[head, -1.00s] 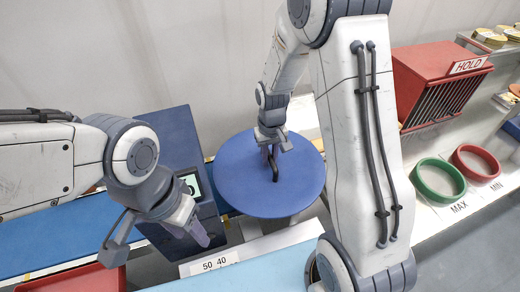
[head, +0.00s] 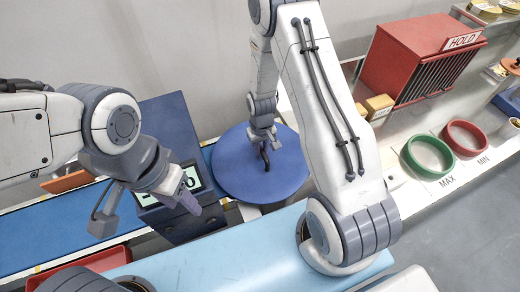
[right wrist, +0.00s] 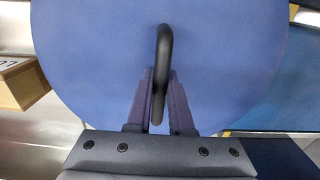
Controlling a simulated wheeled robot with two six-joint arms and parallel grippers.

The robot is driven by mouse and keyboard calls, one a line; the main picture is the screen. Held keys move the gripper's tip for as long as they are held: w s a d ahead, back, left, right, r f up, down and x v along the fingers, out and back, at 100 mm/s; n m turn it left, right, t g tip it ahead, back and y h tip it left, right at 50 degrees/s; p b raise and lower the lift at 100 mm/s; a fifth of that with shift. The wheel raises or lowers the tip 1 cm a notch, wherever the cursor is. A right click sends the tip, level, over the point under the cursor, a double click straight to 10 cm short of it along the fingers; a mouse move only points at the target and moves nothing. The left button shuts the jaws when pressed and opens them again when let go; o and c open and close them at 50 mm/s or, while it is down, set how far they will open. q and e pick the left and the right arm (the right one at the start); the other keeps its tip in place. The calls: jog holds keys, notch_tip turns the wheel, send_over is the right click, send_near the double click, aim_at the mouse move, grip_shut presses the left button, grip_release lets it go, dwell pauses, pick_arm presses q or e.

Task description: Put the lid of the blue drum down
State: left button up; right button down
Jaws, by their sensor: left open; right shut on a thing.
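The blue round lid (head: 240,175) hangs from my right gripper (head: 263,142) at the back centre of the head view. The lid (right wrist: 215,40) fills most of the right wrist view. The right gripper (right wrist: 160,95) is shut on the lid's black handle (right wrist: 162,50), a bent bar standing up from the disc. The handle (head: 265,157) is small in the head view. The blue drum itself is not distinguishable; the lid hides what is beneath it. My left gripper (head: 148,212) is open and empty, in front of a dark blue box with a display (head: 190,180).
A red box marked HOLD (head: 410,60) stands at the back right. A green ring (head: 428,155) and a red ring (head: 465,137) lie on the white counter by MAX and MIN. A red tray (head: 90,265) is at the front left. A blue belt (head: 50,240) runs along the left.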

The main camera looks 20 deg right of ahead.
jog(key=shift+f, duration=0.2)
jog(key=shift+f, duration=0.15)
jog(key=c, duration=0.8)
grip_release()
